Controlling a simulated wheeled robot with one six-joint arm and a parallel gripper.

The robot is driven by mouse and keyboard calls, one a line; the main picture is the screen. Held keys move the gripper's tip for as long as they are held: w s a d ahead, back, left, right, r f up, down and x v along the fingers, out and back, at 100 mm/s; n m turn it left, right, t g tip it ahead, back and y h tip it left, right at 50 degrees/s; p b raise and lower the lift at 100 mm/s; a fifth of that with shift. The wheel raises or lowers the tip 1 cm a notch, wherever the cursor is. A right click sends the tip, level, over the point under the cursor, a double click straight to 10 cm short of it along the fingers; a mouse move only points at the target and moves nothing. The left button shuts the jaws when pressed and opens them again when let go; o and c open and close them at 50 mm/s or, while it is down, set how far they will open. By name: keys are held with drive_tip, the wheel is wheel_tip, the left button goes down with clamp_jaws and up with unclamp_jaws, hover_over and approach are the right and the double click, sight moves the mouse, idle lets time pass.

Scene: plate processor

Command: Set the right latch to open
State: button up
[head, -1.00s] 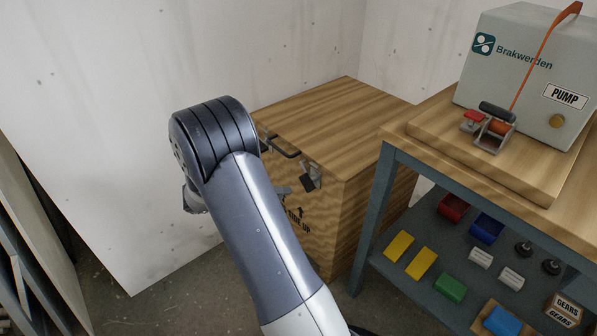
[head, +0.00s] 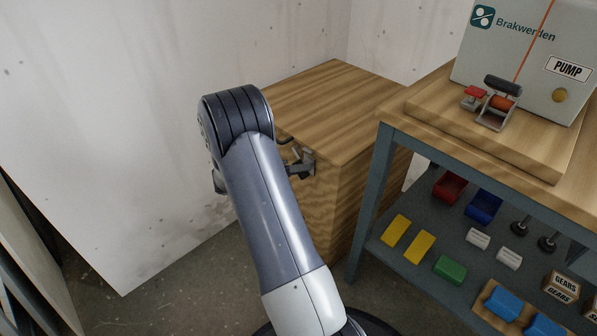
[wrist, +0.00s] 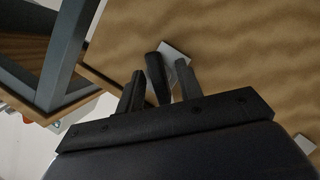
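The wooden crate (head: 330,95) stands against the wall, with its right latch (head: 307,158) on the front face near the top right corner. The latch is a small metal plate with a lever; my arm partly covers it in the head view. In the wrist view the latch's dark lever (wrist: 156,78) sticks out from a light metal plate (wrist: 174,52). My gripper (wrist: 160,68) is open, with one finger on each side of the lever. Narrow gaps seem to show; I cannot tell whether either finger touches.
A workbench (head: 385,190) stands close to the crate's right, with a pump (head: 525,60) on top and coloured parts on its lower shelf. Another metal plate (wrist: 304,143) shows at the wrist view's right edge. The wall is close on the left.

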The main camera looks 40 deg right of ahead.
drive_tip(key=shift+d, duration=0.15)
clamp_jaws()
drive_tip(key=shift+f, duration=0.1)
idle(0.4)
drive_tip(key=shift+f+n+g+h+b, duration=0.1)
drive_tip(key=shift+n+g+h+b, duration=0.25)
drive_tip(key=shift+n+b, duration=0.45)
drive_tip(key=shift+n+g+h, duration=0.55)
drive_tip(key=shift+n+g, duration=0.2)
drive_tip(key=shift+n, duration=0.95)
